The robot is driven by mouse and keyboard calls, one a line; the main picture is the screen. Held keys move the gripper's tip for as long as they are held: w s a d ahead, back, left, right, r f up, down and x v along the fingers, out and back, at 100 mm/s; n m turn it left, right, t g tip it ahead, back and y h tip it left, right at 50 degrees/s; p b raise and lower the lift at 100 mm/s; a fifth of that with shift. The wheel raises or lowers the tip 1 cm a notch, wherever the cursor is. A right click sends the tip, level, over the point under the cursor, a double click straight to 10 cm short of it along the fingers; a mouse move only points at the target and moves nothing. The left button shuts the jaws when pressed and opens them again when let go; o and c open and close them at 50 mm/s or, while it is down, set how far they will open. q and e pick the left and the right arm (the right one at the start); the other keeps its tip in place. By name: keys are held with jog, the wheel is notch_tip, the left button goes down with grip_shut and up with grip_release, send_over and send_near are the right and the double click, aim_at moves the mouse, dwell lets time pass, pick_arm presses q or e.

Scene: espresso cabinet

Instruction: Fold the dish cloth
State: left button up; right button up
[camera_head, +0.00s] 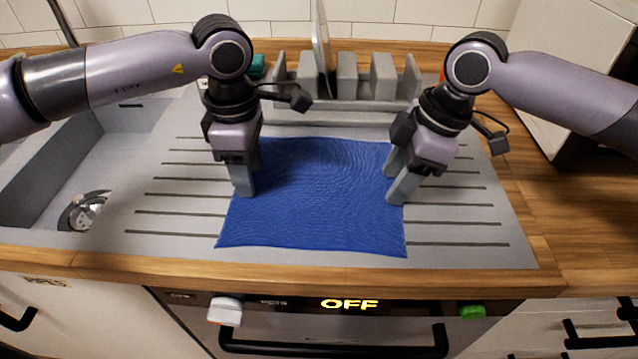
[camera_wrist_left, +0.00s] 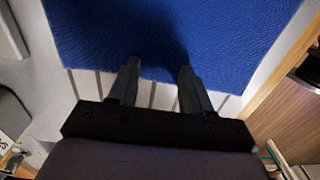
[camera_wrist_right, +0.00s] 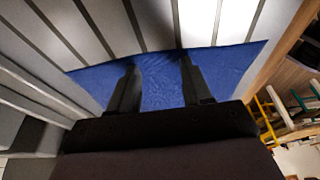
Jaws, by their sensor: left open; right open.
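The blue dish cloth (camera_head: 315,195) lies spread out flat on the grooved drainboard, with light wrinkles. My left gripper (camera_head: 244,192) is open, pointing down over the cloth's left edge. In the left wrist view its fingers (camera_wrist_left: 156,75) reach the edge of the cloth (camera_wrist_left: 230,40). My right gripper (camera_head: 396,185) is open, pointing down at the cloth's right edge. In the right wrist view its fingers (camera_wrist_right: 160,75) stand over the cloth (camera_wrist_right: 165,80). I cannot tell whether any fingertip touches the cloth. The grippers hide parts of both side edges.
The drainboard (camera_head: 465,215) has bare grooved room on both sides of the cloth. A dish rack (camera_head: 345,85) with a plate stands behind it. The sink (camera_head: 50,190) is at the left. The wooden counter edge (camera_head: 300,272) runs in front, above an oven reading OFF.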

pick_arm(q)
jog(key=shift+f, duration=0.1)
jog(key=shift+c, duration=0.2)
pick_arm(e)
jog(key=shift+c, duration=0.2)
pick_arm(q)
grip_shut()
pick_arm(e)
jog(key=shift+f, duration=0.1)
grip_shut()
